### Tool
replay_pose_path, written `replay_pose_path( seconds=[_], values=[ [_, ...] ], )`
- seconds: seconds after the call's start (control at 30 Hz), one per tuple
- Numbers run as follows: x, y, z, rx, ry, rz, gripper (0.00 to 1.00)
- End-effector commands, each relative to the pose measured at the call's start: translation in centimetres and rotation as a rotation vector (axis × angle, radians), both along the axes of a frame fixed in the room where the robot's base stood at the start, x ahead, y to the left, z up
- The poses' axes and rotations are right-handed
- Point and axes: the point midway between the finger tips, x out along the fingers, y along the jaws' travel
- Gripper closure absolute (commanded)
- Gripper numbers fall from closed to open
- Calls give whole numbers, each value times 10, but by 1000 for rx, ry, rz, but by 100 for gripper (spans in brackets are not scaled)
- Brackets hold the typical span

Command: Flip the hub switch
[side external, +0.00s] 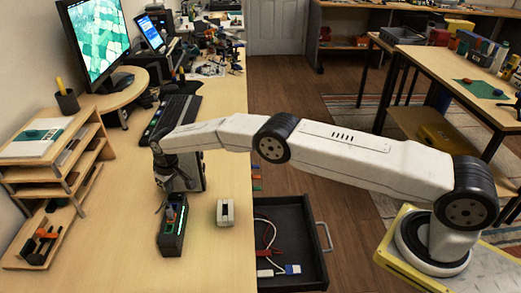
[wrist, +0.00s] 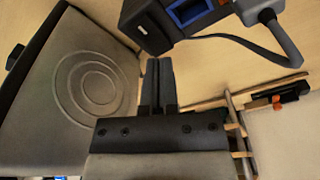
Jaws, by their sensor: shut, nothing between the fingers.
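The hub (side external: 172,238) is a dark, narrow box with a row of green lights, standing on the desk. A small blue and reddish part shows at its far end. In the wrist view the hub (wrist: 150,28) lies at the top, partly cut off, with a blue-framed opening (wrist: 188,11). My gripper (side external: 165,203) points down near the far end of the hub. In the wrist view its fingers (wrist: 158,62) are together and empty, with their tips just below the hub's edge in the picture. I cannot tell whether they touch it. The switch itself is not clearly visible.
A grey box with ringed circles (wrist: 95,85) stands close to my gripper. A small white block (side external: 226,212) sits to the right. An open drawer (side external: 310,262) holds cables. Wooden shelves (side external: 70,165) stand left.

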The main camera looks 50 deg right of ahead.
Motion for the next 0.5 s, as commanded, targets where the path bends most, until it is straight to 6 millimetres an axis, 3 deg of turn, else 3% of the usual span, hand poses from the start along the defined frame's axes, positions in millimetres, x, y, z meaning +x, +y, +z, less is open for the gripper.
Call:
replay_pose_path(
  seconds=[0.5],
  values=[
    [0,0,-6,0,0,0,100]
  ],
)
